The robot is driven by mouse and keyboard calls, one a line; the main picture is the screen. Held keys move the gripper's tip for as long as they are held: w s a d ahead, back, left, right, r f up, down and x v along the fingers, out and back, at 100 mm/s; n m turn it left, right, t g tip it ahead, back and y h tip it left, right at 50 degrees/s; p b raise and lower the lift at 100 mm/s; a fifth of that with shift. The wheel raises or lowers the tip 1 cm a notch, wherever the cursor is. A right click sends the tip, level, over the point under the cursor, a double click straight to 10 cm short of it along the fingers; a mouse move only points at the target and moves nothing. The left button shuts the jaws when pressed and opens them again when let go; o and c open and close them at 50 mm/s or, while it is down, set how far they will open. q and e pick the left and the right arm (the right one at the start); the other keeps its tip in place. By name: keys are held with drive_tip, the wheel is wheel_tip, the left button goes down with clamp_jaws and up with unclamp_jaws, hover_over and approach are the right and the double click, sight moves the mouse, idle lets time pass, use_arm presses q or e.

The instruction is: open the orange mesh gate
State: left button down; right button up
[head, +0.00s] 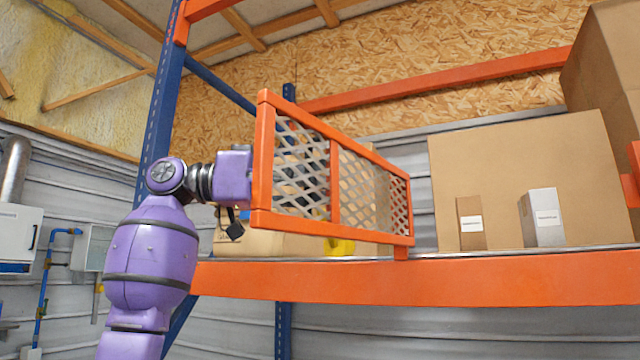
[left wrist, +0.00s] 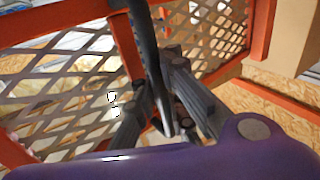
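The orange mesh gate (head: 334,185) stands swung out from the rack. Its far, right end is at the shelf beam and its larger, near end points left toward me. My left gripper (head: 290,190) is behind the gate and shows only in part through the mesh. In the left wrist view, the gripper (left wrist: 170,110) is close against the mesh, beside an orange upright of the gate (left wrist: 127,45). A dark bar (left wrist: 148,50) runs down between its fingers; I cannot tell whether they grip it. My right gripper is not in view.
An orange shelf beam (head: 480,280) crosses below the gate. A large cardboard box (head: 500,160) and two small boxes, one brown (head: 470,222) and one white (head: 543,217), stand on the shelf at right. A blue rack post (head: 158,110) rises behind my left arm.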

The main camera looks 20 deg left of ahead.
use_arm(q)
drive_tip(key=c, duration=2.2)
unclamp_jaws()
drive_tip(key=shift+s+a, duration=0.15)
drive_tip(key=shift+s, duration=0.15)
drive_tip(key=o, duration=0.4)
drive_tip(key=shift+s+a, duration=0.3)
drive_tip(key=shift+w+d, duration=0.15)
drive_tip(key=shift+w, duration=0.1)
drive_tip(key=v, duration=1.2)
drive_tip(key=shift+s+r, duration=0.1)
